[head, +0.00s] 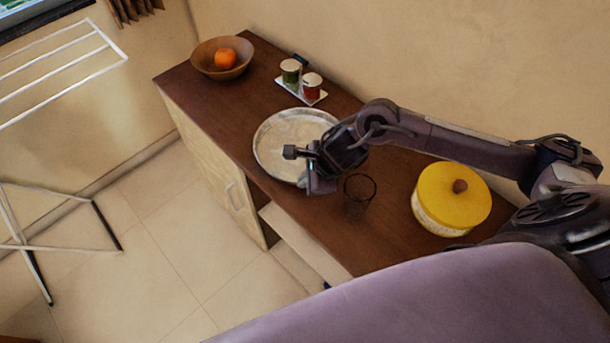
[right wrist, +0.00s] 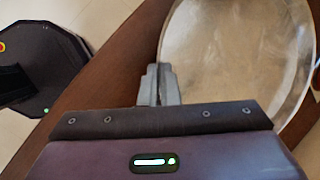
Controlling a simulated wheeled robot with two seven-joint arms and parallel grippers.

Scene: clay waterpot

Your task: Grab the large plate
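The large plate (head: 283,138) is a round, pale metallic plate lying on the brown countertop. My right gripper (head: 308,177) is at its near right edge, and the arm covers part of that side in the head view. In the right wrist view the plate (right wrist: 240,60) fills the upper right. There the fingers of my right gripper (right wrist: 160,84) are close together, with the plate's rim running in between them. They look shut on the rim. My left gripper is not in view.
A dark glass (head: 359,190) stands just right of the gripper. A yellow-lidded pot (head: 452,196) is farther right. Two small jars stand on a white tray (head: 317,101) behind the plate. A wooden bowl (head: 207,66) holds an orange fruit. The brown countertop (head: 215,103) is bare left of the plate.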

